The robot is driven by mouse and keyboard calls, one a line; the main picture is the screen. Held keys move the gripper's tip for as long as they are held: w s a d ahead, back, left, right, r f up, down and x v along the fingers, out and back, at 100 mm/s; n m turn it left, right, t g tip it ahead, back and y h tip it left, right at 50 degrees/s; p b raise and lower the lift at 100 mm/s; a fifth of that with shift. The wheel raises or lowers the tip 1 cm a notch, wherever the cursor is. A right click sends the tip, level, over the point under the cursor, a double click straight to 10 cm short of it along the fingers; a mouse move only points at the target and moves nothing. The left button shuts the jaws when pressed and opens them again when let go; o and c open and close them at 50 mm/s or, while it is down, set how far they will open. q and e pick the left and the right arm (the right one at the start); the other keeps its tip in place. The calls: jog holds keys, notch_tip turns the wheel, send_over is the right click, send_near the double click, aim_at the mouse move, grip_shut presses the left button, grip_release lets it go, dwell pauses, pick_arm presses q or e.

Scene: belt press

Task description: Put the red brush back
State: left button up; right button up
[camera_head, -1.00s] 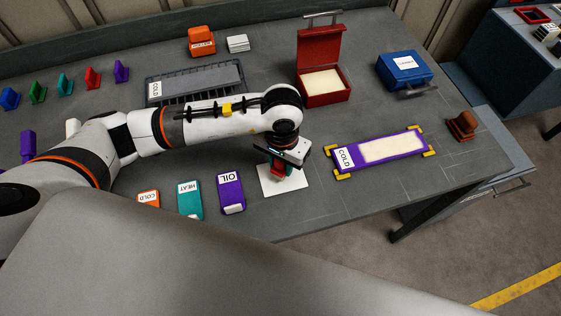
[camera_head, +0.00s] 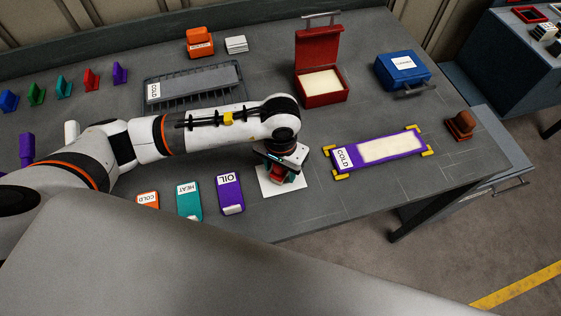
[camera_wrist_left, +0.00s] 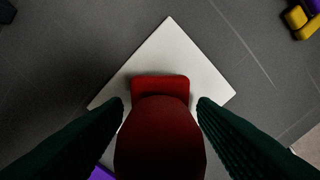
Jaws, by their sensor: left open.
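The red brush (camera_wrist_left: 160,130) stands on a white square pad (camera_wrist_left: 186,60) in the left wrist view, with its rounded red top towards the camera. My left gripper (camera_wrist_left: 160,115) is open, with one dark green finger on each side of the brush; dark gaps show between fingers and brush. In the head view the left gripper (camera_head: 286,170) is low over the white pad (camera_head: 272,190) and mostly hides the brush. My right gripper is not in view.
A row of coloured wedge-shaped pieces, one of them red (camera_head: 91,79), stands at the back left. Orange, teal and purple labelled pads (camera_head: 231,192) lie left of the gripper. A purple-framed COLD strip (camera_head: 380,150), an open red box (camera_head: 321,88) and a blue case (camera_head: 402,70) are to the right.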

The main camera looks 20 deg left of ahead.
pick_arm(q)
jog(key=shift+r, duration=0.25)
notch_tip(320, 180, up, 11)
jog(key=b, duration=0.3)
jog(key=shift+f, duration=0.2)
jog(key=shift+r, duration=0.6)
